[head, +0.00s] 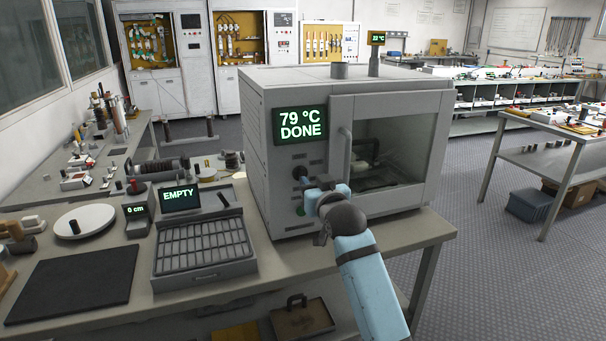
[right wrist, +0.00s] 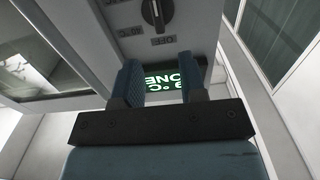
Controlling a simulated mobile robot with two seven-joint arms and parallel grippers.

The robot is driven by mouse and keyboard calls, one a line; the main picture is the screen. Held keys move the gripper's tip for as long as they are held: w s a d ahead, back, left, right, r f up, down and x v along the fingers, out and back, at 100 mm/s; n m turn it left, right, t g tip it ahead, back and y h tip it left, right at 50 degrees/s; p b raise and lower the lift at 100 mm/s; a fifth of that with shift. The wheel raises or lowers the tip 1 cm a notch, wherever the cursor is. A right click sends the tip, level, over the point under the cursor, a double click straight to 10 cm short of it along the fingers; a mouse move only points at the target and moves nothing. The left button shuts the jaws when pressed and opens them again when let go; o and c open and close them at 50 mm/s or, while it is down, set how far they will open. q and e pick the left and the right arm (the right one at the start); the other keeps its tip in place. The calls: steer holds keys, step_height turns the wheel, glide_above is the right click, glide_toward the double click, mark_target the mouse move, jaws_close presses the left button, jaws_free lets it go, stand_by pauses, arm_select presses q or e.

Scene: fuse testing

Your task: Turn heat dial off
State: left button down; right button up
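The grey oven (head: 295,100) stands on the bench, and its green display (head: 300,125) reads 79 °C DONE. The heat dial (right wrist: 157,12) is a dark knob at the top of the right wrist view, with an OFF label (right wrist: 163,41) beside it. My right gripper (head: 306,178) is in front of the oven's control panel, left of the door, and hides part of it in the head view. In the right wrist view its two blue fingers (right wrist: 161,72) stand apart with nothing between them, and the dial lies beyond the tips, apart from them. My left gripper is not in view.
The oven door (head: 385,150) with its vertical handle (head: 344,160) is shut, right of my gripper. A slotted tray (head: 205,250) and an EMPTY display (head: 179,197) are on the bench to the left. A black mat (head: 75,285) lies at the front left.

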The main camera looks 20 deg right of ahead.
mark_target(303, 170)
steer(key=w, duration=0.6)
steer(key=shift+w+a, duration=0.2)
steer(key=shift+w, duration=0.15)
jaws_close()
